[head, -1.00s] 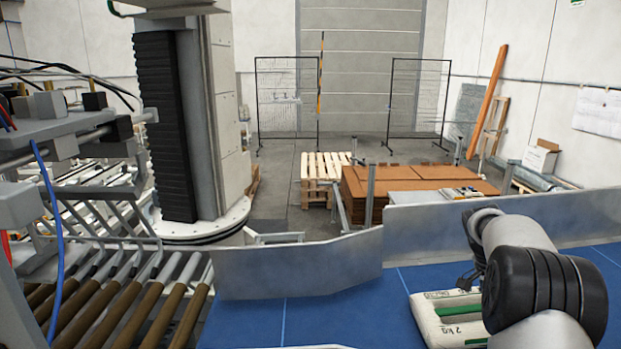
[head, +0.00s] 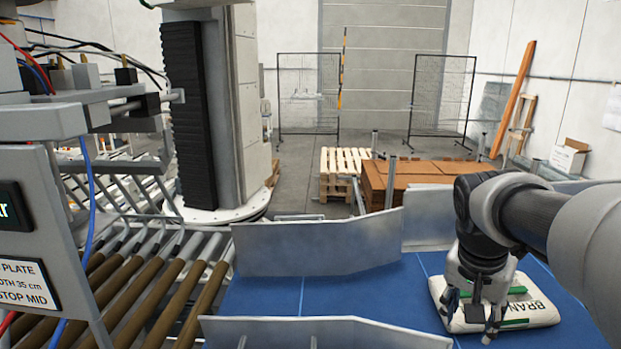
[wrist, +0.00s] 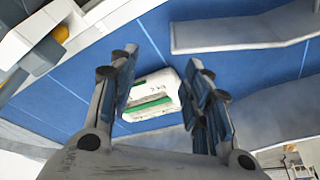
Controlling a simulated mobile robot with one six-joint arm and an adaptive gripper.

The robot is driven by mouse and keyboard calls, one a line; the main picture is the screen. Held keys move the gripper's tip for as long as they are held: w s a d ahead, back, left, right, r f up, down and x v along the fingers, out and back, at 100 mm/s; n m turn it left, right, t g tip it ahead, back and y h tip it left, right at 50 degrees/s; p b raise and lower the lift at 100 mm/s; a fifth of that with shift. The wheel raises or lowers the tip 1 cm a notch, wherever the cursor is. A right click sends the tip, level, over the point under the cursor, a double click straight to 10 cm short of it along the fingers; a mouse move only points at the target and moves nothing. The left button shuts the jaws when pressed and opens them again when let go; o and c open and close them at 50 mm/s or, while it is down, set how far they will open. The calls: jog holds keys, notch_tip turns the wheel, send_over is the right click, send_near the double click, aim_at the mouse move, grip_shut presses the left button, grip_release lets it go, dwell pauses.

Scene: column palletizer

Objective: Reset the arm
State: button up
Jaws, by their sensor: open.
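My gripper (head: 474,306) is at the right in the head view, pointing down in front of the white bag. In the wrist view my gripper (wrist: 162,88) has its two fingers spread wide with nothing between the pads. The white bag with green stripes (head: 535,307) lies flat on the blue belt; the gripper hides part of its left side. The bag (wrist: 150,97) also shows beyond the fingers in the wrist view, apart from them. My arm reaches in from the right edge.
The blue belt (head: 390,290) has metal side guards (head: 330,243). A roller conveyor (head: 150,285) and machine frame stand at the left, with a column behind. A wooden pallet (head: 342,165) and brown stacked sheets (head: 400,178) lie beyond. The belt left of the gripper is clear.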

jog(key=s+a+f+n+y+b, duration=0.1)
jog(key=s+a+f+n, duration=0.2)
jog(key=s, duration=0.3)
jog(key=s+a+f+n+t+b, duration=0.1)
jog(key=s+a+f+n+b, duration=0.1)
jog(key=s+a, duration=0.3)
jog(key=s+a+f+n+t+y+b, duration=0.1)
jog(key=s+a+f+n, duration=0.2)
jog(key=s, duration=0.5)
jog(key=shift+a+f+n+y, duration=0.35)
jog(key=shift+a+f, duration=0.35)
jog(key=shift+a, duration=0.35)
jog(key=shift+c, duration=0.6)
